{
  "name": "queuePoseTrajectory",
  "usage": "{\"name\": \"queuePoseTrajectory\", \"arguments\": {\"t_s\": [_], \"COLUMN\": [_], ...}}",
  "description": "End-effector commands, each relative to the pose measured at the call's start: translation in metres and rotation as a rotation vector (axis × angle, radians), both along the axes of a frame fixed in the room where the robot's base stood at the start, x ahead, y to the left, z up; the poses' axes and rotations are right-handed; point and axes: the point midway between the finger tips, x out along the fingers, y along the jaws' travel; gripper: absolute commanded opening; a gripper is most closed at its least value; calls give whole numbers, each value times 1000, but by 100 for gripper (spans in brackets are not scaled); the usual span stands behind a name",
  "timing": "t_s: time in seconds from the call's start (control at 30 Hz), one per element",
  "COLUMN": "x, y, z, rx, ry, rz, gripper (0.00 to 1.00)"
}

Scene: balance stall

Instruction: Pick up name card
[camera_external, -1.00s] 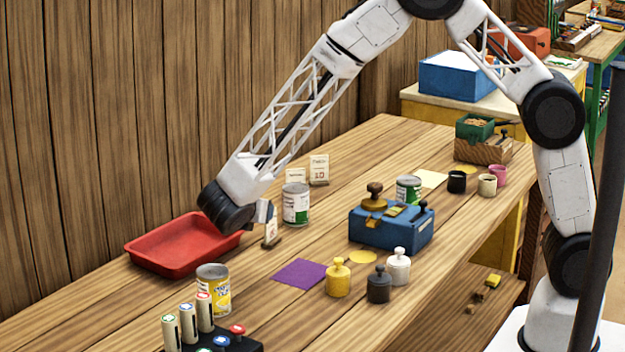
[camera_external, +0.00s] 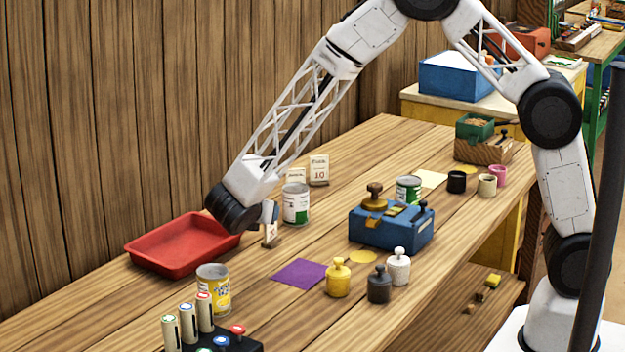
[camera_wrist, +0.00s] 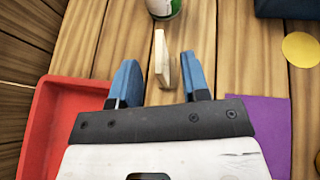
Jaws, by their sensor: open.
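A small upright name card (camera_external: 270,234) on a dark foot stands on the table to the right of the red tray. In the wrist view the card (camera_wrist: 161,57) shows edge-on as a pale slab. My gripper (camera_wrist: 160,82) is open, with its blue fingers on either side of the card's near end; I cannot tell whether they touch it. In the external view my gripper (camera_external: 268,213) is at the card's upper part and hides some of it. Two more cards stand farther back, one marked 10 (camera_external: 319,171) and one partly hidden behind a can (camera_external: 295,175).
A red tray (camera_external: 183,268) lies left of my gripper. A green-and-white can (camera_external: 296,206) stands just beyond the card. A purple mat (camera_external: 300,274), a yellow can (camera_external: 214,292), a blue box (camera_external: 391,230) and several weights (camera_external: 338,280) are nearer or to the right.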

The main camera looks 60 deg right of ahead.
Motion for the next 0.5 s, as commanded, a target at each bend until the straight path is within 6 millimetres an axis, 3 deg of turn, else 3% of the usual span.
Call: {"name": "queuePoseTrajectory", "arguments": {"t_s": [0.3,0.5], "x": [7,9], "y": [-31,-37], "z": [-16,-20], "rx": [0,1], "ry": [0,0], "rz": [-2,-1], "gripper": [42,42]}}
